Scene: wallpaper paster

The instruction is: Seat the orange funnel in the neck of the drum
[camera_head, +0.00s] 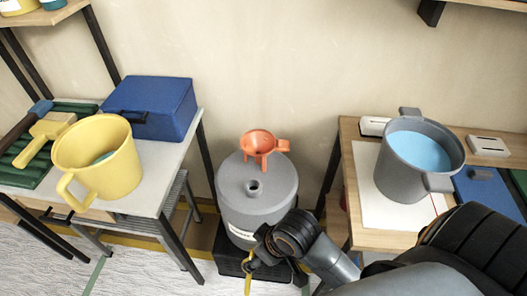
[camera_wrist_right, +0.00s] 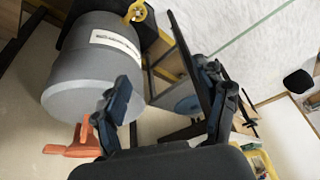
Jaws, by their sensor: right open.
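The grey drum (camera_head: 240,213) stands between the two tables with its round neck (camera_head: 254,187) open in the top. The orange funnel (camera_head: 258,145) is at the far side of the drum's top, apart from the neck; I cannot tell what holds it up. In the right wrist view the drum (camera_wrist_right: 85,75) fills the upper left, and part of the funnel (camera_wrist_right: 75,146) shows below it. My right gripper (camera_wrist_right: 168,82) is open and empty, beside the drum. In the head view its arm comes in from the lower right, in front of the drum. My left gripper is not in view.
A table on the left holds a yellow bucket (camera_head: 98,160) and a blue box (camera_head: 150,106). A table on the right holds a grey bucket (camera_head: 400,175) with blue contents. A yellow piece (camera_head: 248,277) shows low by the drum. The wall is close behind.

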